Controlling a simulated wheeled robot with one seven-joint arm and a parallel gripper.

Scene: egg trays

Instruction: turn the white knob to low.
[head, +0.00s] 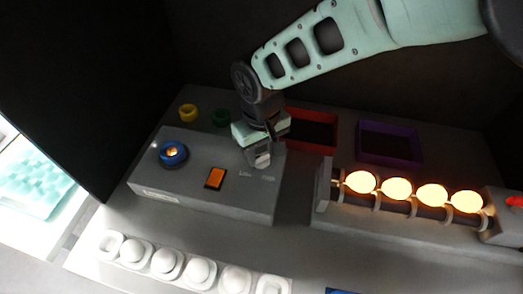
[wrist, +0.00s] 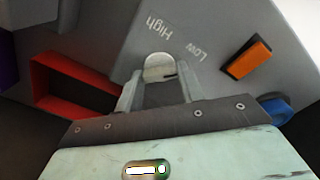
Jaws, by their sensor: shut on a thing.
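The white knob (wrist: 158,66) stands on the sloped grey control box (head: 205,185), between the printed words High and Low. A small dark mark shows on its rim, on the side nearer Low in the wrist view. My gripper (wrist: 160,88) is shut on the knob, with one finger on each side of it. In the head view my gripper (head: 258,157) reaches down onto the right part of the box, and its fingers largely hide the knob.
The box also carries an orange switch (head: 215,178) and a blue round button (head: 173,154). Red (head: 312,115) and purple (head: 391,124) trays stand behind right. A rack with glowing eggs (head: 397,190) is right; white eggs in cups (head: 165,263) sit in front.

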